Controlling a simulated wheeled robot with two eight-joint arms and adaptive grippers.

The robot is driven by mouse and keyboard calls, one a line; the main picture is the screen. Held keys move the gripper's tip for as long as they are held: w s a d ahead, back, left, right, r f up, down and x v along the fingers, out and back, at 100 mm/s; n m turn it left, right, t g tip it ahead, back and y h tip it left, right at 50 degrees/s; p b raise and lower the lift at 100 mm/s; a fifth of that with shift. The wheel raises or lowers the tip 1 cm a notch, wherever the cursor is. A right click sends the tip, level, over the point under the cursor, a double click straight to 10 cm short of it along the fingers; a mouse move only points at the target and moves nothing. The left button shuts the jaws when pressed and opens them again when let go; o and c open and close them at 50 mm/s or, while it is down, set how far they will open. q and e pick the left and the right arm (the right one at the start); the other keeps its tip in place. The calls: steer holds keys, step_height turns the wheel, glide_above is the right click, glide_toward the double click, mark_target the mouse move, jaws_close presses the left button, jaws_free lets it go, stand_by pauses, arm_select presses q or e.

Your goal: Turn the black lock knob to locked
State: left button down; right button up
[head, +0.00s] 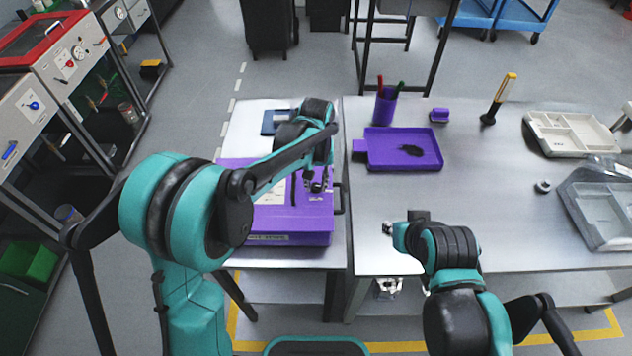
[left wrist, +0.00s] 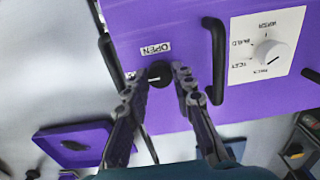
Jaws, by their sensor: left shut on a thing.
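A purple housing (head: 290,228) lies on the left table, and its purple face (left wrist: 185,110) fills much of the left wrist view. The round black lock knob (left wrist: 159,72) sits on that face beside a white "OPEN" label (left wrist: 155,49). My left gripper (left wrist: 157,84) is shut on the knob, one finger on each side; the fingers hide part of a second label at the knob's left. In the head view my left gripper (head: 316,183) is over the housing's upper right part, and the arm hides the knob.
A black handle (left wrist: 214,60) stands out close to the knob, and a white dial (left wrist: 268,53) on a labelled plate lies beyond it.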

mark_target(316, 186)
arm_select(q)
steer(key=c, duration=1.3)
jaws_free()
steer(key=shift+o, duration=0.2)
steer(key=shift+r, duration=0.1)
step_height(316, 186, up, 12)
steer(key=s+a+t+b, duration=0.3)
steer(key=s+a, duration=0.6)
steer(key=a, duration=0.1)
steer(key=s+a+f+t+b, duration=0.2)
steer(key=s+a+f+t, duration=0.2)
steer(key=s+a+f, duration=0.3)
steer(key=s+f, duration=0.1)
steer(key=s, duration=0.2)
steer(key=shift+a, duration=0.2)
